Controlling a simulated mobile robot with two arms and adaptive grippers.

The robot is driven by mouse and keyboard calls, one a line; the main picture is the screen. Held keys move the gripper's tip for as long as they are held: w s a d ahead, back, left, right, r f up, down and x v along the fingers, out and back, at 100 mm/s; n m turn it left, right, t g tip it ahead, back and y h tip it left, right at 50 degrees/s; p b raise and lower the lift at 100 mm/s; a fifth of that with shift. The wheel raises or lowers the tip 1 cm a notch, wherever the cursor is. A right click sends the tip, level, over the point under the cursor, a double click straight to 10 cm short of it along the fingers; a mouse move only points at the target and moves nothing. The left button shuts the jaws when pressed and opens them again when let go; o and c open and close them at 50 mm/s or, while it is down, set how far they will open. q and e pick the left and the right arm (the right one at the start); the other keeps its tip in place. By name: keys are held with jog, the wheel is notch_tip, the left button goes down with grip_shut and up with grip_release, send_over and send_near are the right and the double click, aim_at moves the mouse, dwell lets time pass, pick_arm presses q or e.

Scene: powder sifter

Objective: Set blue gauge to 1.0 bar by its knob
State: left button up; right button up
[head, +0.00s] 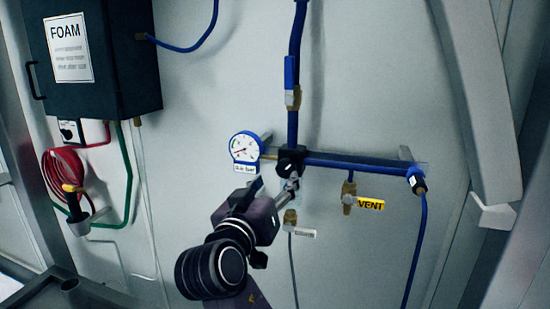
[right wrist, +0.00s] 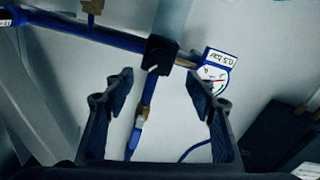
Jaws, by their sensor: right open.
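The blue-rimmed gauge (head: 246,147) with a white dial is on the wall panel, left of the blue pipe. Its needle reading is too small to tell. A small label hangs under it; in the right wrist view the gauge (right wrist: 213,76) appears upside down with a label that seems to read 0.5 bar. The black knob (head: 290,161) sits at the pipe junction right of the gauge; it also shows in the right wrist view (right wrist: 159,55). My right gripper (head: 288,188) is open and empty, just below the knob, its fingers (right wrist: 160,84) apart on either side of it. My left gripper is out of view.
A blue pipe (head: 350,163) runs right from the knob block to a brass valve (head: 348,198) tagged VENT. A dark FOAM box (head: 100,85) hangs upper left, with a coiled red hose (head: 63,176) below. A slanted grey beam (head: 475,90) stands at right.

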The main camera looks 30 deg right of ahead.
aim_at(285, 170)
jog(key=p+x, duration=0.3)
jog(key=x, duration=0.3)
jog(key=shift+d+r, duration=0.1)
jog(key=shift+d, duration=0.05)
jog(key=shift+w+d, duration=0.3)
jog(key=shift+d, duration=0.05)
jog(key=shift+a, duration=0.15)
jog(key=shift+c, duration=0.2)
jog(key=c, duration=1.1)
jog(key=shift+f+b, duration=0.3)
jog(key=shift+b, duration=0.25)
jog(key=m+b, duration=0.5)
jog(key=b, duration=0.3)
jog(key=shift+f, duration=0.15)
jog(key=shift+r+m+b, duration=0.25)
jog(key=shift+m+b, duration=1.15)
jog(key=shift+b, duration=0.1)
